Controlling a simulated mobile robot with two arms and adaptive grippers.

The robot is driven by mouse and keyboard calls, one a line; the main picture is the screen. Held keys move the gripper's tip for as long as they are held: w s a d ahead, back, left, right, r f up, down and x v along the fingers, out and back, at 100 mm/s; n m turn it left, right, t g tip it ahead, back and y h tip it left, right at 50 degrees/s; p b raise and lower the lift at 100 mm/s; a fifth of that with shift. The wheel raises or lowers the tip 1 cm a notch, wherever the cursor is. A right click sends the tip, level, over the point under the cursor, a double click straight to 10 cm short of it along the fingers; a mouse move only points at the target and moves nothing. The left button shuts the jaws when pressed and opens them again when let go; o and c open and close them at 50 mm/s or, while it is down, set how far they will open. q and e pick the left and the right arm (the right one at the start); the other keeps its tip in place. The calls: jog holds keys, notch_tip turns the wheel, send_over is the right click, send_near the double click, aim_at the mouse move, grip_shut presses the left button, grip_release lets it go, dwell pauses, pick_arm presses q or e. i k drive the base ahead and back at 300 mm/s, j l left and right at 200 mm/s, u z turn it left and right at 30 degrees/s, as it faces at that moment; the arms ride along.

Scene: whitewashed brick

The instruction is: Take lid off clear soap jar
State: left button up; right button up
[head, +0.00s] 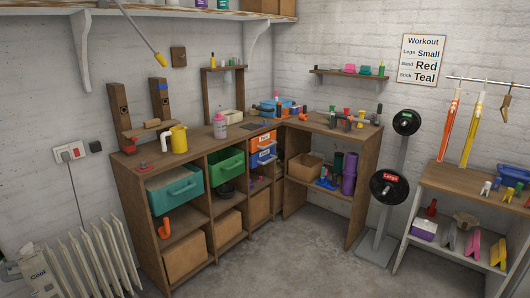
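I cannot make out a clear soap jar or its lid with certainty in the head view. On the wooden corner bench (195,145) stands a pale bottle with a pink band (220,127). A yellow jug (179,140) and a white item (166,142) stand to its left. A pale box (233,116) sits behind it. Neither of my grippers shows in this view.
Below the bench top are a teal bin (175,191), a green bin (227,165) and brown boxes. A radiator (95,262) stands at left, a weight stand (380,248) and a second bench (475,185) at right. The grey floor (290,255) is clear in the middle.

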aim_at(220, 118)
jog(key=i+u, duration=0.1)
jog(key=i, duration=0.6)
jog(key=i+l, duration=0.15)
jog(key=i, duration=0.55)
jog(key=i+u, duration=0.15)
jog(key=i, duration=0.55)
jog(key=l, duration=0.1)
